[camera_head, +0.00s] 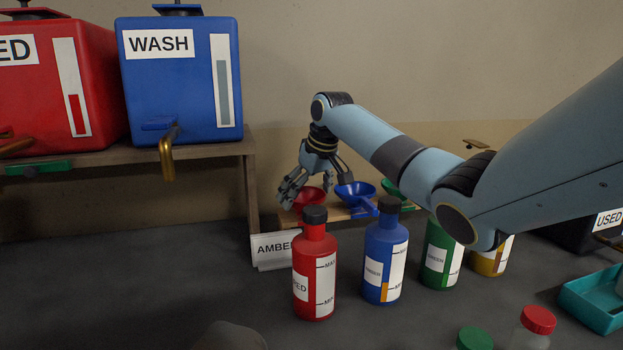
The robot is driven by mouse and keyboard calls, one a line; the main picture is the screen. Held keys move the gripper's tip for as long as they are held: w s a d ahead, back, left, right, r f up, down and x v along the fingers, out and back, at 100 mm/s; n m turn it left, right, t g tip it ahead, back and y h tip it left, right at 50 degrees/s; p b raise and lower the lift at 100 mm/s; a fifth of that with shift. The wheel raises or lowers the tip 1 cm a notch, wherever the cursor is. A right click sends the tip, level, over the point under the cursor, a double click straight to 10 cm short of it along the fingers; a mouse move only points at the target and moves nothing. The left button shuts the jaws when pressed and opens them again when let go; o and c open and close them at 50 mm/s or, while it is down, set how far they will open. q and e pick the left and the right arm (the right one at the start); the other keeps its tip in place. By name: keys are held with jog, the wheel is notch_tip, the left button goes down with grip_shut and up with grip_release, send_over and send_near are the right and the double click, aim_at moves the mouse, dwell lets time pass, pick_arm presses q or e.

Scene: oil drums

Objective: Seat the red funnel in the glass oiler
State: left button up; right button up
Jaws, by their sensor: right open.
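The red funnel (310,198) rests on a low wooden rack behind the bottles, its lower part hidden by the red bottle. My right gripper (314,188) reaches down over the red funnel with its fingers spread open. One finger is at the funnel's left and others are near its right side; I cannot tell whether they touch it. I cannot pick out the glass oiler for sure. A clear jar with a red cap (538,320) is cut off at the bottom edge. My left gripper is not in view.
A blue funnel (356,190) and a green funnel (389,187) stand beside the red one. Red (315,270), blue (385,258), green (440,255) and yellow bottles stand in front. A teal tray (597,302) lies right. The left bench is clear.

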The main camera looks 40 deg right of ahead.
jog(key=shift+w+f, duration=0.2)
jog(key=shift+f, duration=0.35)
jog(key=c, duration=0.9)
jog(key=shift+o, duration=0.2)
jog(key=shift+r+p, duration=0.8)
jog(key=shift+p, duration=0.35)
jog(key=shift+r+p, duration=2.25)
jog(key=shift+p, duration=0.4)
